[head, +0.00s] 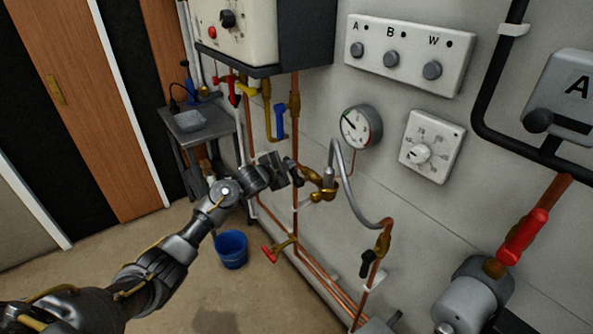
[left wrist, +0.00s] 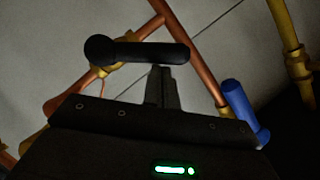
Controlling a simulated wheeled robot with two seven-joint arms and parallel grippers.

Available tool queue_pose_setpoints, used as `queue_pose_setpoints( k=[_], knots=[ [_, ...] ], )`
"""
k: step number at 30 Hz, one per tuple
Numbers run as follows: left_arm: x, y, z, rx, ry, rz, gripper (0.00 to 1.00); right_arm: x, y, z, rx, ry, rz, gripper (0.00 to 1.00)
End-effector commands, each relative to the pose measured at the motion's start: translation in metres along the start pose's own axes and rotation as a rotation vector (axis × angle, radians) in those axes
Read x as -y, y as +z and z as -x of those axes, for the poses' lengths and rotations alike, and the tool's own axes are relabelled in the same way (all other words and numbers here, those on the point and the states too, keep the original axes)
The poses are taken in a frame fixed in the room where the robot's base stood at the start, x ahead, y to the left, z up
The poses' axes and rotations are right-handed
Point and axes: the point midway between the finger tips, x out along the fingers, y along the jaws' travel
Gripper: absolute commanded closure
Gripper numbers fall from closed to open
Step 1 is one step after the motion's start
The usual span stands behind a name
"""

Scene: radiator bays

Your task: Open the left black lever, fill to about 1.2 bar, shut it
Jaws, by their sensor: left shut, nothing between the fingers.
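The left black lever (head: 297,172) sits on a brass valve (head: 326,188) at the left end of the grey filling hose (head: 343,160). In the left wrist view the lever (left wrist: 140,52) lies across the picture, just beyond my fingertips. My left gripper (head: 286,172) is shut and empty, with its tips (left wrist: 161,72) at the lever's side; I cannot tell whether they touch. The right black lever (head: 367,263) hangs down below the brass valve at the hose's other end. The round pressure gauge (head: 361,127) has its needle toward the upper left; its figures are too small to read. My right gripper is not in view.
A boiler (head: 240,30) hangs above with copper pipes, a red handle (head: 234,91) and a blue handle (head: 280,122) below. A thermostat dial (head: 431,141) and switch panel (head: 408,55) are on the wall. A blue bucket (head: 232,250) stands on the floor; a grey cart (head: 200,130) stands behind.

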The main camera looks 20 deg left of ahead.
Motion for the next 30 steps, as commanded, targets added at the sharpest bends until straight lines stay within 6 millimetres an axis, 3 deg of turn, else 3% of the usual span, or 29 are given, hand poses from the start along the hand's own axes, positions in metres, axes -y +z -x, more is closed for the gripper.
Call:
queue_pose_setpoints(
  k=[8, 16, 18, 30],
  knots=[
    [0.002, -0.004, 0.001, 0.000, 0.001, 0.000, 1.00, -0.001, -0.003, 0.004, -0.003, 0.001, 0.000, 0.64],
    [0.012, -0.046, 0.011, -0.002, 0.001, -0.001, 1.00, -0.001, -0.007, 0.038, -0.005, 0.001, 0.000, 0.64],
    [0.006, -0.036, 0.025, 0.000, -0.001, -0.003, 1.00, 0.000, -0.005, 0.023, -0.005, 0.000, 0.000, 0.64],
    [0.012, -0.038, 0.095, -0.001, 0.001, -0.004, 1.00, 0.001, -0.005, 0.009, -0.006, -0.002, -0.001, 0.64]
  ],
)
